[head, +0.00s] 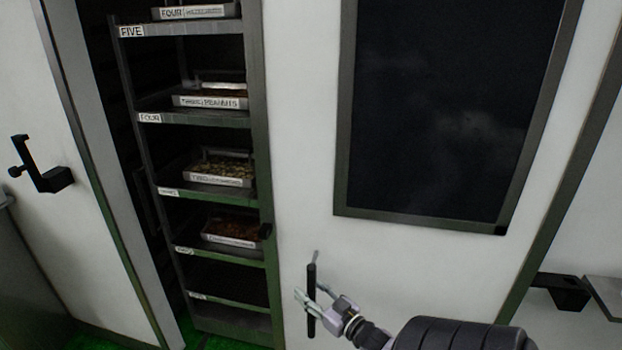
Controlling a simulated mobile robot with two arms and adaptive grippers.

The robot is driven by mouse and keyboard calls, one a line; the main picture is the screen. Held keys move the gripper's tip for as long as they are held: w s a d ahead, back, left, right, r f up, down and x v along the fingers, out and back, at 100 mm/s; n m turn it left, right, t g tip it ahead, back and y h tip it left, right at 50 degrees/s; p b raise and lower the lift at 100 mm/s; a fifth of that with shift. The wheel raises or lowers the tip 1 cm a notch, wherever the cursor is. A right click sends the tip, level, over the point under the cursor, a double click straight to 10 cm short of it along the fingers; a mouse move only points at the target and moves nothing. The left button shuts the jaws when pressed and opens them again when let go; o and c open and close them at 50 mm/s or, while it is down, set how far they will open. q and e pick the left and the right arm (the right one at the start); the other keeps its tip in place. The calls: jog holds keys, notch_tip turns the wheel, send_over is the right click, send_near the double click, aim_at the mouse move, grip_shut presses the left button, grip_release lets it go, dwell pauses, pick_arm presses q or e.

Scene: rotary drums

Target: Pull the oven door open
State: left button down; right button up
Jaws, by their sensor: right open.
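The oven door (300,150) is a white panel with a large dark window (440,100) in a grey frame. A black vertical bar handle (311,272) is on its lower left part. My right gripper (315,297) is at this handle, coming from the lower right. Its pale fingers are open and appear to lie about the bar; I cannot tell whether they touch it. Part of the handle is hidden behind the fingers. My left gripper is not in view.
Left of the window panel is a dark opening with a metal rack (195,118) holding several labelled trays, such as one of peanuts (210,102). A white panel with a black latch (45,180) stands at far left. A black bracket (562,290) is at right. The floor is green.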

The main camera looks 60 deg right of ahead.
jog(key=s+a, duration=0.2)
jog(key=s, duration=0.9)
jog(key=shift+s+a, duration=0.2)
jog(key=shift+s, duration=0.2)
jog(key=s+a+f+g+b, duration=0.1)
jog(key=s+a+f+g, duration=0.15)
jog(key=f, duration=0.75)
jog(key=s+a+f+g+y+b, duration=0.1)
jog(key=s+a+f+g, duration=0.2)
jog(key=f, duration=0.7)
jog(key=s+a+f+g+b, duration=0.1)
jog(key=a+f+g, duration=0.1)
jog(key=a+f, duration=0.5)
jog(key=s+a+f+n+g+y+b, duration=0.1)
jog(key=s+a+f+n+g, duration=0.1)
jog(key=s+a+f+g, duration=0.2)
jog(key=s+a+f+n+g+y+b, duration=0.1)
jog(key=s+a+f+g, duration=0.4)
jog(key=s+a+f, duration=0.5)
notch_tip(320, 180, down, 6)
jog(key=shift+s+a+f+n, duration=0.2)
jog(key=shift+s+a+n, duration=0.1)
jog(key=shift+s+n, duration=0.55)
jog(key=shift+w, duration=0.1)
jog(key=shift+c, duration=0.2)
